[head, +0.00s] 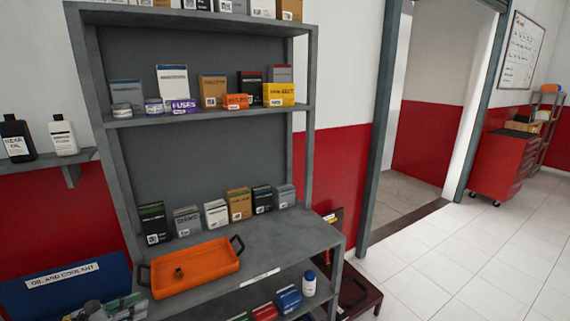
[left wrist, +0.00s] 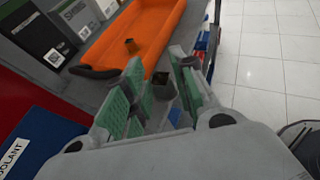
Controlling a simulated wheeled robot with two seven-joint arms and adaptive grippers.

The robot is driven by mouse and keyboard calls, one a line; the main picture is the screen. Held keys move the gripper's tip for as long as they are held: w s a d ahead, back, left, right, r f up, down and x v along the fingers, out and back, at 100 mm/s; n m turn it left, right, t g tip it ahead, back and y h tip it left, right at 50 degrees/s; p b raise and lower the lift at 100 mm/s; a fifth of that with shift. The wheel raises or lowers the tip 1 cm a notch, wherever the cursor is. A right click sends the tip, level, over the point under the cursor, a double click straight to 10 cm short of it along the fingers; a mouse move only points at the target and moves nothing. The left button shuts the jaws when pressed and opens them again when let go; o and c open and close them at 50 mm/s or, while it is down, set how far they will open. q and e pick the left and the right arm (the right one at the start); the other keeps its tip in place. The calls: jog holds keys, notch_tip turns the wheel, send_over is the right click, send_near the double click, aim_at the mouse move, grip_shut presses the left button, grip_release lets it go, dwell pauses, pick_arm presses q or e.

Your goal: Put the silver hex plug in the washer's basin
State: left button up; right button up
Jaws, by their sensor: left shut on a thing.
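My left gripper (head: 108,307) is at the bottom left of the head view, in front of the shelf unit and left of the orange tray. In the left wrist view its green-padded fingers (left wrist: 157,70) are shut on a small grey piece, the silver hex plug (left wrist: 162,87). The plug is partly hidden between the fingers. A small brass-brown plug (head: 179,272) lies in the orange tray (head: 215,267); it also shows in the left wrist view (left wrist: 131,46). The washer and its basin are not in view. My right gripper is not in view.
The grey shelf unit (head: 340,235) holds several boxes behind the tray and a white bottle (head: 309,283) below. A blue oil and coolant bin (head: 75,285) is at the lower left. A red tool cabinet (head: 503,163) stands far right. The white tiled floor (head: 450,265) is clear.

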pick_arm(q)
jog(key=d+f+n+y, duration=0.2)
jog(key=d+n+y, duration=0.1)
jog(key=d, duration=0.8)
jog(key=d+f+n+t+y, duration=0.1)
jog(key=d+f+n+y, duration=0.1)
jog(key=d, duration=1)
jog(key=shift+s+f+n+t+y, duration=0.3)
jog(key=shift+s+f+n+y, duration=0.15)
jog(key=shift+f+y, duration=0.3)
dwell(0.5)
jog(key=shift+d, duration=0.15)
jog(key=shift+a, duration=0.45)
dwell(1.1)
dwell(0.4)
